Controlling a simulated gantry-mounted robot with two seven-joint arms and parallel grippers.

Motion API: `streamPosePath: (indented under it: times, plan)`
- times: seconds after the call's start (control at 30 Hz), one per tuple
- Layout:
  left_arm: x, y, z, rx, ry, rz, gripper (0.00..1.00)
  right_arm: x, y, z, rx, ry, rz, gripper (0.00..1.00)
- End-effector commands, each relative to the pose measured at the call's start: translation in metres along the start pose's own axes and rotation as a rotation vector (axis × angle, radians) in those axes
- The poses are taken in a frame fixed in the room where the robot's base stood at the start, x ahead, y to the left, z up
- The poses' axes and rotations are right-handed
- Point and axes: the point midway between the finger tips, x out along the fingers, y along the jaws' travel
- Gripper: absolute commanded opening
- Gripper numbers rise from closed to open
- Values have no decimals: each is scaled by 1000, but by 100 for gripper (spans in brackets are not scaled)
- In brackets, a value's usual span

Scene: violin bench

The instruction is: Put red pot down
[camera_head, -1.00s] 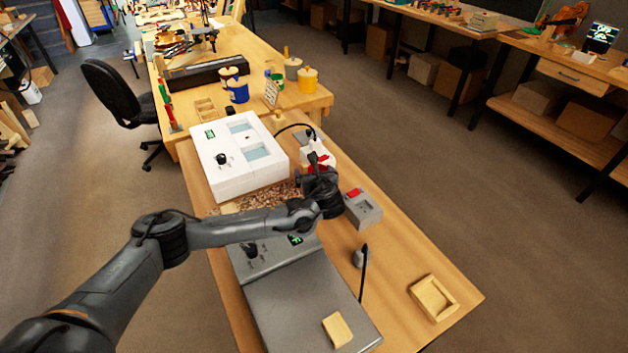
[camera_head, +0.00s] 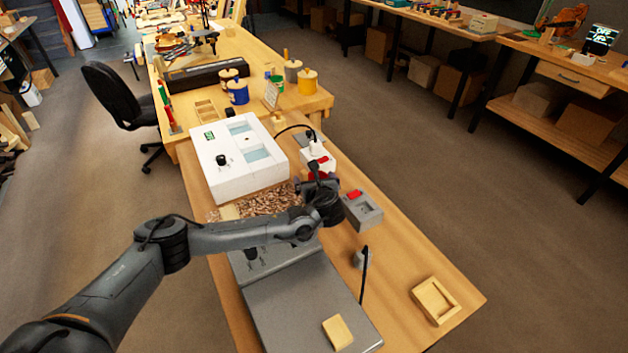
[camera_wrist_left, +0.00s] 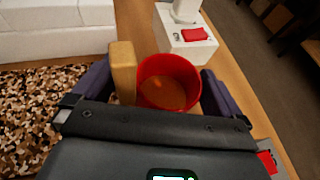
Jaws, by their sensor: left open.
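The red pot (camera_wrist_left: 168,92) stands upright in the left wrist view, open at the top, with orange-brown contents. A light wooden handle or block (camera_wrist_left: 123,72) rises at its left side. My left gripper (camera_wrist_left: 160,84) is open, with one dark finger on each side of the pot and handle. I cannot tell whether either finger touches them. In the head view my left gripper (camera_head: 322,188) hides most of the pot; only a bit of red (camera_head: 318,174) shows behind it. My right gripper is in neither view.
A white device with a red switch (camera_head: 316,156) stands just behind the pot. A grey box with a red switch (camera_head: 362,209) is to the right, a large white machine (camera_head: 228,172) to the left. A wooden tray (camera_head: 434,300) lies at the front right, with bare bench around it.

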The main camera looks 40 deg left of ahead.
Motion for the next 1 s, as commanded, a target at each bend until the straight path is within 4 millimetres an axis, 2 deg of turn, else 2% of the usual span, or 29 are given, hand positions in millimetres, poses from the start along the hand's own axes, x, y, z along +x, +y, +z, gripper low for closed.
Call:
streamPosePath:
  times: [0.4, 0.6, 0.8, 1.0]
  plan:
    - [-70, -1, 4, 1, -1, -3, 100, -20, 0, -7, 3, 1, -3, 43]
    - [-99, -1, 2, 1, 1, -1, 100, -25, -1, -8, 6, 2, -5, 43]
    - [-113, 0, 0, 2, 1, 0, 99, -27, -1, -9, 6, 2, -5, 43]
    - [-115, 0, 0, 0, 0, 2, 99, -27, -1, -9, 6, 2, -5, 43]
